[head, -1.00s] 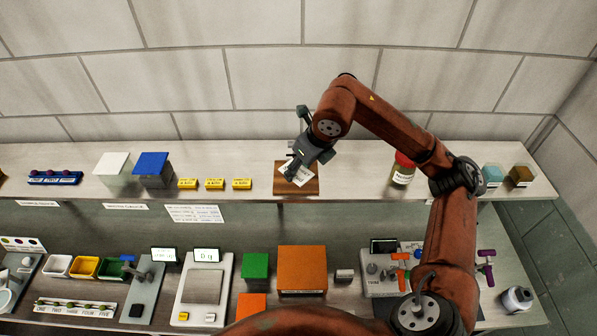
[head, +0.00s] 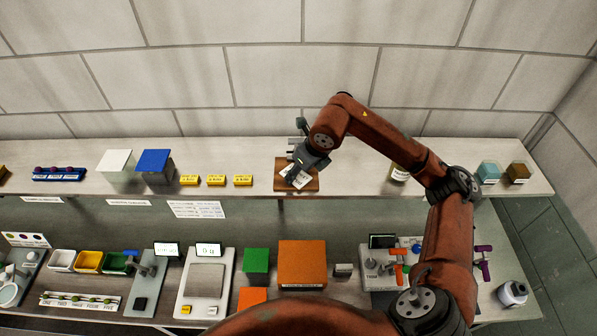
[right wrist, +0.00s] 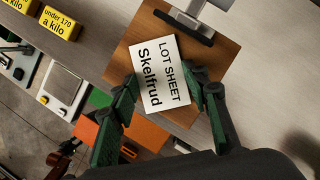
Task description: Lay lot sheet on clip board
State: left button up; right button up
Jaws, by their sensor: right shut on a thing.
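The lot sheet (right wrist: 160,76) is a small white card reading "LOT SHEET Skelfrud". My right gripper (right wrist: 165,84) is shut on it, one finger at each side edge. The brown clip board (right wrist: 149,32) lies beneath and behind the sheet, with its grey metal clip (right wrist: 188,18) at the top. In the head view the clip board (head: 311,186) lies on the upper shelf, with the sheet (head: 300,180) over it and my right gripper (head: 297,172) above. The sheet sits askew to the board. I cannot tell whether it touches. My left gripper is out of view.
Yellow blocks (head: 215,180) stand left of the clip board. A labelled jar (head: 399,173) stands to its right, partly behind my arm. The shelf between board and jar is clear. Below are an orange box (head: 302,264) and a scale (head: 205,282).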

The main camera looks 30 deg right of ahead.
jog(key=shift+s+f, duration=0.15)
jog(key=shift+f, duration=0.25)
jog(key=o, duration=0.7)
jog(key=shift+c, duration=0.2)
jog(key=o, duration=0.3)
jog(key=shift+f, duration=0.1)
jog(key=shift+o, duration=0.2)
jog(key=shift+r+p, duration=0.5)
jog(key=shift+r, duration=0.15)
jog(key=b+v, duration=0.3)
jog(key=v, duration=0.9)
